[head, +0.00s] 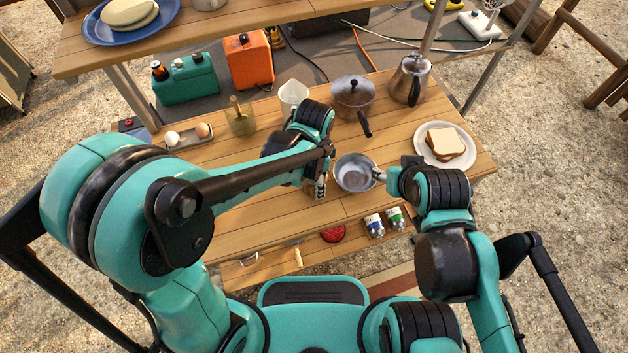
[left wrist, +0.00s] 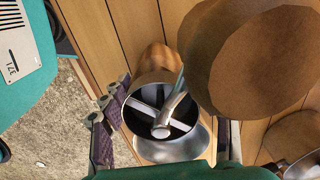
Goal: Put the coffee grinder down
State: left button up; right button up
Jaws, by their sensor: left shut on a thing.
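The coffee grinder (left wrist: 150,92) is in the left wrist view, between the fingers of my left gripper (left wrist: 165,132). It has a wooden body, a round metal top with spokes and a crank; a large brown round knob (left wrist: 262,62) shows close to the camera. In the head view my left gripper (head: 319,186) is over the front of the wooden table, and my forearm mostly hides the grinder. I cannot tell whether its base touches the table. My right gripper (head: 380,176) is at the right rim of a metal bowl (head: 355,172); its fingers are too small to read.
The table (head: 240,217) is bare at its front left. Around the grinder stand a lidded pot (head: 352,96), a clear pitcher (head: 292,97), a glass jar (head: 240,120), a plate with bread (head: 421,150) and a metal kettle (head: 408,82). Spice jars (head: 374,225) sit on a lower shelf.

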pick_arm(q)
jog(key=shift+r, duration=0.1)
jog(key=shift+s, duration=0.1)
jog(key=o, duration=1.6)
jog(key=shift+f, duration=0.2)
jog(key=shift+r, duration=0.15)
